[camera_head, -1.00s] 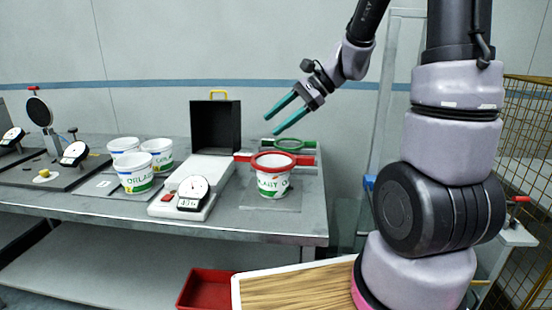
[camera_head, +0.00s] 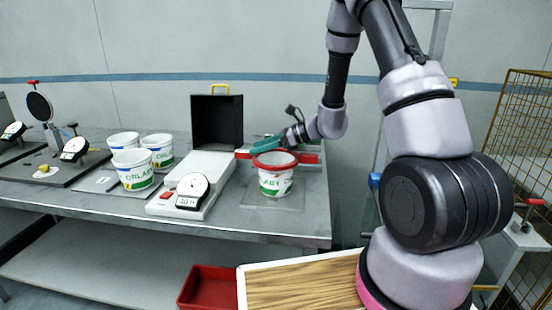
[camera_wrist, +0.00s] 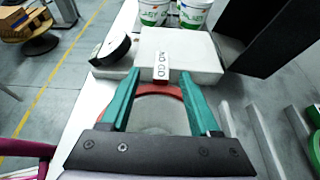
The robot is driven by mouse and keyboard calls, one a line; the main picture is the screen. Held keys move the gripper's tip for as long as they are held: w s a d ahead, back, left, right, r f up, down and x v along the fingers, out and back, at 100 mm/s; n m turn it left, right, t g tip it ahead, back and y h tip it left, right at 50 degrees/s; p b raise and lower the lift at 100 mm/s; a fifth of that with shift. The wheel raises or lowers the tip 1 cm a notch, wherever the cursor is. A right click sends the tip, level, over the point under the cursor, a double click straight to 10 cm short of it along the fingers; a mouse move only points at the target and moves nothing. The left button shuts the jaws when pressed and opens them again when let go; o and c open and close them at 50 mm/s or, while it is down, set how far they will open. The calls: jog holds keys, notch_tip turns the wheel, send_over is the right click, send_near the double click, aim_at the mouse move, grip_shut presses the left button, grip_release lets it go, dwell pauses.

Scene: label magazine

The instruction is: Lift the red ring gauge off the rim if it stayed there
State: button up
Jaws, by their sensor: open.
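The red ring gauge (camera_head: 275,160) sits around the top rim of a white tub (camera_head: 276,182) with green lettering, at the front right of the bench. In the wrist view the red ring (camera_wrist: 168,92) shows partly between the fingers, with a "NO GO" tag (camera_wrist: 161,66) beyond it. My gripper (camera_head: 265,146) is just above and behind the ring in the head view. Its teal fingers (camera_wrist: 160,76) are open, one to each side of the ring's tag end. I cannot tell whether they touch it. The near part of the ring is hidden by the gripper.
A white scale with a dial (camera_head: 193,190) and a black open box (camera_head: 217,122) stand left of the tub. Several white tubs (camera_head: 134,170) stand farther left. A green gauge (camera_wrist: 315,148) shows at the wrist view's right edge. A red bin (camera_head: 208,287) is below.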

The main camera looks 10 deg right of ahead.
aim_at(246, 151)
jog(key=x, duration=0.5)
jog(key=shift+w+a+f, duration=0.1)
jog(key=shift+w+f, duration=0.05)
jog(key=shift+f, duration=0.05)
grip_shut()
